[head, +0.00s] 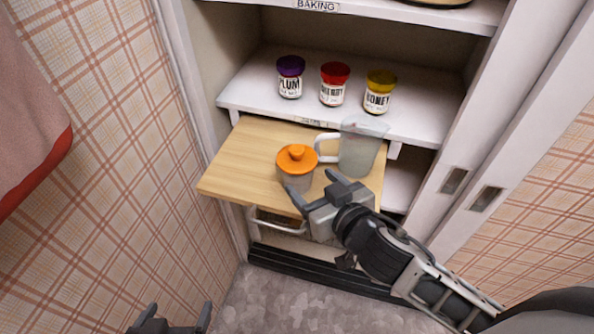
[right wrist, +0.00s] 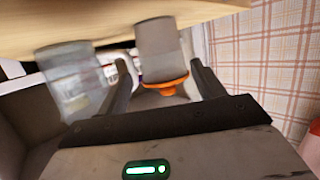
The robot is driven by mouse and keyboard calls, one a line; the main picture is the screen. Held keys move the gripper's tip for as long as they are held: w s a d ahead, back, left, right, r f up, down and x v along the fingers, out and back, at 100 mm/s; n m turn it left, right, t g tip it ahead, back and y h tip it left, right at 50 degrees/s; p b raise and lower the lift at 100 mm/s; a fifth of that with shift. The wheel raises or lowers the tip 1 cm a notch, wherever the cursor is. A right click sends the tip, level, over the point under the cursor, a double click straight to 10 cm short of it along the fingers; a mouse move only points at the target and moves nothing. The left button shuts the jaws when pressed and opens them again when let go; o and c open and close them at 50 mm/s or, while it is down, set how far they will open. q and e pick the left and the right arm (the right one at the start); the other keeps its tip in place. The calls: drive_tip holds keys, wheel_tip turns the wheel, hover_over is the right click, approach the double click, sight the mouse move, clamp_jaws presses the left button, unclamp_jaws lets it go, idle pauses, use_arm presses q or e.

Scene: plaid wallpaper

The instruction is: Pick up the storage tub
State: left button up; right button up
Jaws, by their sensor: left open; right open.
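The storage tub (head: 297,181) is a small clear grey container with an orange knobbed lid (head: 296,157). It stands upright on the pulled-out wooden board. My right gripper (head: 311,184) is open at the tub's near side, and its fingers overlap the tub's lower part in the head view. In the right wrist view, which is upside down, the tub (right wrist: 157,45) shows between the two open fingers, beyond the palm; I cannot tell if they touch it. My left gripper (head: 179,310) is open and empty at the bottom edge, far from the tub.
A clear measuring jug (head: 360,152) with a white handle stands just right of the tub. The wooden board (head: 240,160) has free room on its left. Jars of plum (head: 289,78), red-lidded (head: 334,84) and honey (head: 379,92) stand on the shelf behind. Cabinet walls flank both sides.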

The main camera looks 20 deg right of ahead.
drive_tip(key=x, duration=0.7)
drive_tip(key=shift+a+f, duration=0.1)
drive_tip(key=shift+f, duration=0.3)
drive_tip(key=shift+c, duration=0.3)
drive_tip(key=c, duration=0.6)
drive_tip(key=shift+r, duration=0.1)
